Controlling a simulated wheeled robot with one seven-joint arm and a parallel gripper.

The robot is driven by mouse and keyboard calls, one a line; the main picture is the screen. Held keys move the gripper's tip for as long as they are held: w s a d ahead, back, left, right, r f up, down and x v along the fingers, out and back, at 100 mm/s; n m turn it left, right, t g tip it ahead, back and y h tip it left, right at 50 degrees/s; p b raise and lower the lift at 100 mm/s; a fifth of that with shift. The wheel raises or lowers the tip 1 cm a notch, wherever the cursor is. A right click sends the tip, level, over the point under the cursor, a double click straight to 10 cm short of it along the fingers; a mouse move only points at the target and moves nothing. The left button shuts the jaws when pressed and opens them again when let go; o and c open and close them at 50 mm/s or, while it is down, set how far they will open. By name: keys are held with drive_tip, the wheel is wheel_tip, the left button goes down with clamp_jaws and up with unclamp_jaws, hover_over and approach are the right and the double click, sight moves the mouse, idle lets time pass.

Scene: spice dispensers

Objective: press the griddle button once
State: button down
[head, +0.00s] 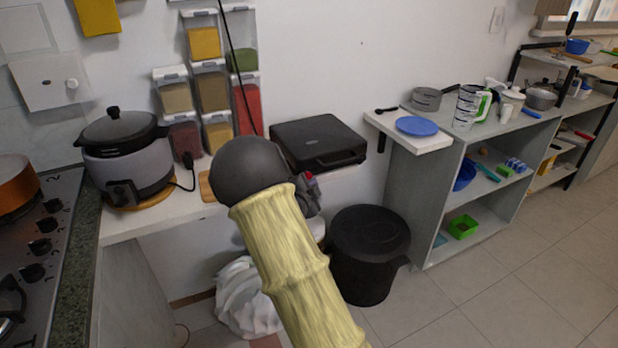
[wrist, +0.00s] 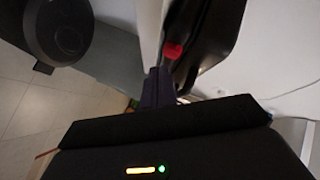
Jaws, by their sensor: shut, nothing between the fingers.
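The black griddle (head: 318,140) sits closed on the white counter against the wall, with its handle at the front. In the wrist view its dark body (wrist: 205,45) fills the upper middle. The round red button (wrist: 172,51) shows at its near edge. My gripper (wrist: 158,72) is shut and empty, its dark fingertips just below the button in the picture. I cannot tell whether they touch it. In the head view my gripper (head: 311,192) is in front of the griddle, partly hidden by my arm. A small red spot shows beside it.
A multicooker (head: 125,160) with a cord stands left on the counter. Spice dispensers (head: 212,90) hang on the wall behind my arm. A black bin (head: 370,250) stands on the floor below. A narrow ledge with a blue plate (head: 417,125) is right of the griddle.

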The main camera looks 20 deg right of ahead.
drive_tip(key=shift+w, duration=0.1)
drive_tip(key=shift+w, duration=0.35)
drive_tip(key=shift+w, duration=0.35)
idle(0.9)
drive_tip(key=shift+s+b, duration=0.5)
drive_tip(key=shift+s, duration=0.3)
drive_tip(key=shift+s, duration=0.1)
drive_tip(key=s+b, duration=0.2)
drive_tip(key=s, duration=0.2)
drive_tip(key=shift+s+d, duration=0.1)
drive_tip(key=shift+s, duration=0.3)
